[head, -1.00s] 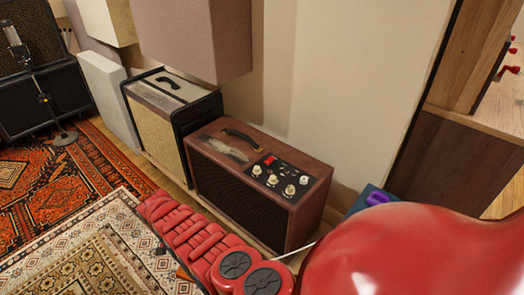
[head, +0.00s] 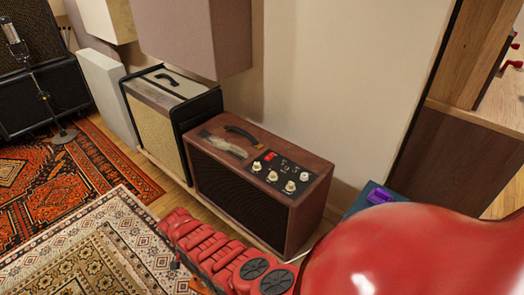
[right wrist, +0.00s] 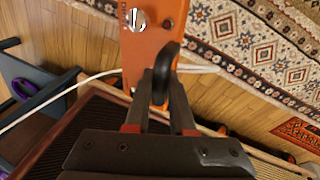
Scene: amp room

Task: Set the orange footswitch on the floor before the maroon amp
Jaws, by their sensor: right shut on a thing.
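The maroon amp (head: 240,205) stands on the floor against the wall in the head view, its dark grille facing the rug. Its edge shows at lower left in the right wrist view (right wrist: 85,125). The orange footswitch (right wrist: 145,65) has a silver button. My right gripper (right wrist: 160,100) is shut on a black looped part at the footswitch's near end. In the head view my red right arm hides most of the footswitch; only a bit of orange (head: 200,286) shows below it. I cannot tell whether it touches the floor. My left gripper is not in view.
A white cable (right wrist: 70,88) crosses near the footswitch. A cream-fronted amp (head: 155,130) stands left of the maroon one. A blue box with a purple part (head: 375,197) is at its right. Patterned rugs (head: 90,235) lie in front, with a strip of bare wood floor between.

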